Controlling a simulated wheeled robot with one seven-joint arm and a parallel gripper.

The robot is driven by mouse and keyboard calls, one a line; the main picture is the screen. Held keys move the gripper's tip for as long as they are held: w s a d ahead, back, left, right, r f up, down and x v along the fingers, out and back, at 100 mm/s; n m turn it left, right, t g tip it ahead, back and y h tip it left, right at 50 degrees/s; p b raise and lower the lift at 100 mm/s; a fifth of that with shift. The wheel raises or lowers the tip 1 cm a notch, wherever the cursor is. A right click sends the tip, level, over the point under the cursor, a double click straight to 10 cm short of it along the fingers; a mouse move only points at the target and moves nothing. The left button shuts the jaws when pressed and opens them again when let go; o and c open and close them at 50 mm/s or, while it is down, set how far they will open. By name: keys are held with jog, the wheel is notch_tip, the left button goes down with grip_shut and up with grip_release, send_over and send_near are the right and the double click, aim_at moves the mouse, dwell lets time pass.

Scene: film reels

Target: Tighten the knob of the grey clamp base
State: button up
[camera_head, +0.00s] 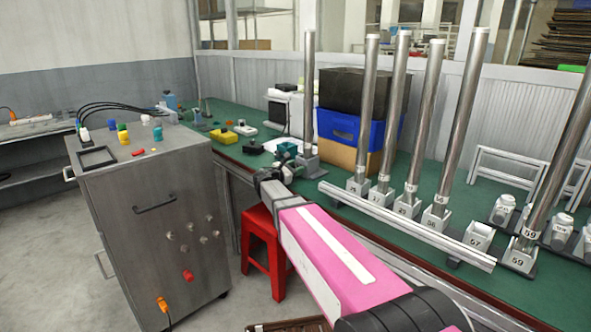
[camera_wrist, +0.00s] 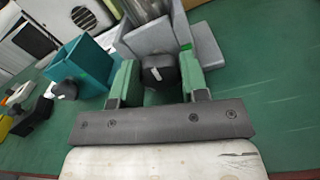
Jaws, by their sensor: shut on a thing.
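The grey clamp base (camera_head: 307,163) stands on the green bench top with an upright metal pole (camera_head: 309,95) in it. In the wrist view the grey clamp base (camera_wrist: 158,40) is at the top middle, with the lower end of the pole (camera_wrist: 146,10) in it. Its black knob (camera_wrist: 160,72) faces my gripper. My gripper (camera_wrist: 158,80) has its two green-padded fingers on either side of the knob and is shut on it. In the head view my gripper (camera_head: 287,174) is small and partly hidden by my wrist, and the knob cannot be made out.
A teal clamp base (camera_wrist: 84,66) with a black knob (camera_wrist: 65,90) stands just left of the grey one. A blue crate (camera_head: 350,130) is behind. Several poles in numbered bases and a long metal rail (camera_head: 410,223) are to the right. A red stool (camera_head: 262,235) is below the bench edge.

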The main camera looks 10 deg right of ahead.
jog(key=shift+m, duration=1.5)
jog(key=o, duration=0.9)
jog(key=v, duration=1.1)
